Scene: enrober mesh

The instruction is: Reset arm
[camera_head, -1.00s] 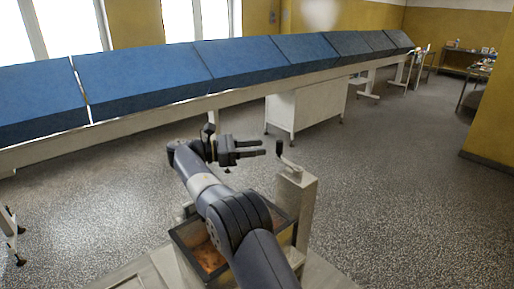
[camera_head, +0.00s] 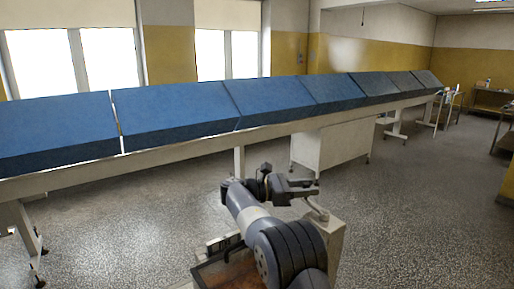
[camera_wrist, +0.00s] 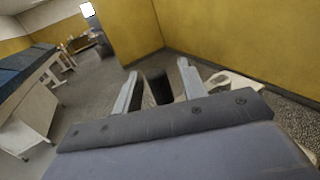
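My gripper (camera_head: 304,188) is open, with its two fingers apart, and points to the right over the front of a pale post (camera_head: 330,235) with a crank. The crank's arm (camera_head: 317,209) shows just below the fingertips. In the wrist view the fingers of my gripper (camera_wrist: 158,82) stand on either side of a dark, upright cylinder (camera_wrist: 158,88), probably the crank's grip. Gaps show beside the cylinder, so it does not look clamped. A pale piece (camera_wrist: 235,80) lies just right of the fingers.
A long conveyor with blue covers (camera_head: 185,110) runs across behind the arm. A white cabinet (camera_head: 330,148) stands under it. An open-topped box (camera_head: 225,272) sits beside my arm. The speckled floor (camera_head: 430,200) at right is clear.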

